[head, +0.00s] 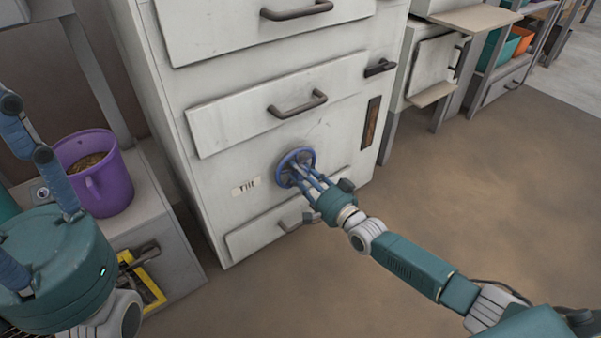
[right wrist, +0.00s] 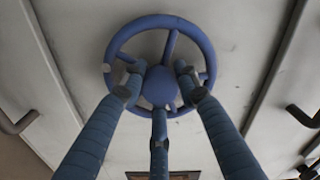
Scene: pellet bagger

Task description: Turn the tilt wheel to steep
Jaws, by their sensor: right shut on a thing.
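The blue tilt wheel (head: 287,163) is mounted on the front of a white cabinet, between two drawers. A "TILT" label (head: 245,187) is to its left. A dark, rust-coloured vertical strip (head: 370,122) is on the panel to its right. My right gripper (head: 305,177) is at the wheel, its fingers shut on it. In the right wrist view the wheel (right wrist: 208,50) shows its rim, spokes and round hub, with three fingers around the hub. My left gripper (head: 40,150) is at the left edge, partly cut off; its finger state is unclear.
The white cabinet has several drawers with dark handles (head: 298,104). A purple bucket (head: 112,190) with brownish contents stands on a bench at the left. A yellow-framed item (head: 150,290) is below it. The brown floor at the right is clear.

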